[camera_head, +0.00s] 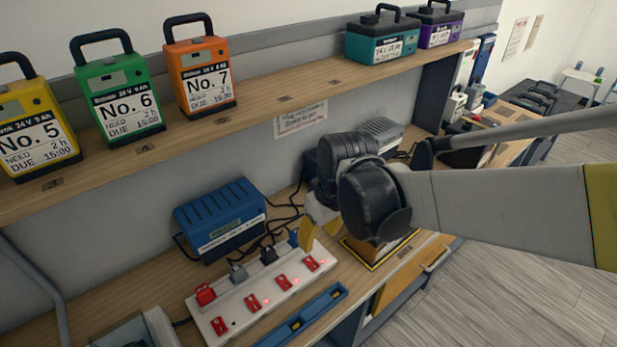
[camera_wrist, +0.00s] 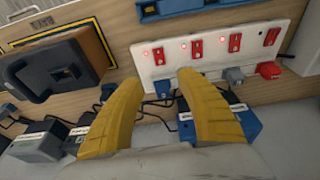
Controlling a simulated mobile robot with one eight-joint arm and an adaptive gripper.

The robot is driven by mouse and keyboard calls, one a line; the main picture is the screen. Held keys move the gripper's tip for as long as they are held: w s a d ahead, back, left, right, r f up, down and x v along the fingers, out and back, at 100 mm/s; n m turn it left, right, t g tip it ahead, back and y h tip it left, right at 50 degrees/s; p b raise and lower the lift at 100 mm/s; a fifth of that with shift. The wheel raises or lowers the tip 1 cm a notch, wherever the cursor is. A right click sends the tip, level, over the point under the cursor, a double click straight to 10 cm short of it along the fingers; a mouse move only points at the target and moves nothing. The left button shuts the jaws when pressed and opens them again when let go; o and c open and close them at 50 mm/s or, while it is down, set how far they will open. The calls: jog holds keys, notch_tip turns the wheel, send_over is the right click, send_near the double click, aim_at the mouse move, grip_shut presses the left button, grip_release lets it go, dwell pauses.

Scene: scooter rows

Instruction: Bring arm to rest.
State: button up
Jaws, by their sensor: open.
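My arm reaches in from the right in the head view, over the workbench. My gripper (camera_head: 320,228) hangs just above the bench, by the far end of the white power strip (camera_head: 228,309). In the wrist view my gripper (camera_wrist: 144,88) shows two yellow fingers, spread apart with nothing between them. The power strip (camera_wrist: 216,22) lies beyond the fingertips there, with red switches, several lit lights and plugs in its sockets. The gripper's body is partly hidden behind the dark wrist joint in the head view.
A blue charger box (camera_head: 220,218) stands on the bench behind the strip, with black cables nearby. A blue tray (camera_head: 300,320) lies in front. The shelf above holds yellow (camera_head: 35,125), green (camera_head: 118,100) and orange (camera_head: 200,78) battery packs. Open floor (camera_head: 520,290) lies at right.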

jog(key=s+d+r+m+t+h, duration=0.1)
jog(key=s+d+r+m+t, duration=0.3)
jog(key=s+d, duration=0.5)
jog(key=shift+s+d+r+m+t, duration=0.4)
jog(key=shift+d+r+m, duration=1)
jog(key=shift+d+r, duration=0.4)
jog(key=shift+d+f, duration=0.1)
jog(key=shift+f, duration=0.05)
